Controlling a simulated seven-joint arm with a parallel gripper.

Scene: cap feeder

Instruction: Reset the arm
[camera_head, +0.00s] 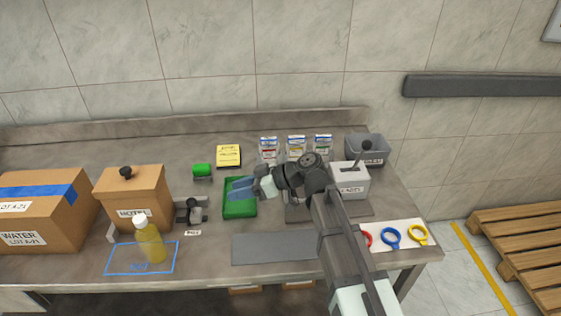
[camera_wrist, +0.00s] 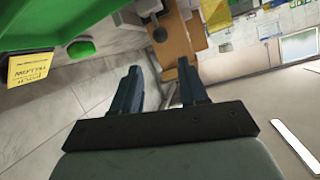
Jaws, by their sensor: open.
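My arm reaches in from the lower right of the head view. My gripper (camera_head: 236,190) hangs over the green tray (camera_head: 240,210), with its blue fingers pointing left. In the wrist view my gripper (camera_wrist: 160,76) has its two fingers apart with nothing between them. The green tray's edge (camera_wrist: 50,40) fills the upper left of that view. My arm hides part of the table and the things behind it.
A cardboard box with a black knob (camera_head: 135,200), a yellow bottle (camera_head: 149,243) and a larger WATER box (camera_head: 40,225) stand left. A labelled grey box (camera_head: 349,185) and a dark bin (camera_head: 368,152) stand right. Coloured rings lie on a white sheet (camera_head: 402,240). The grey mat (camera_head: 275,249) is bare.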

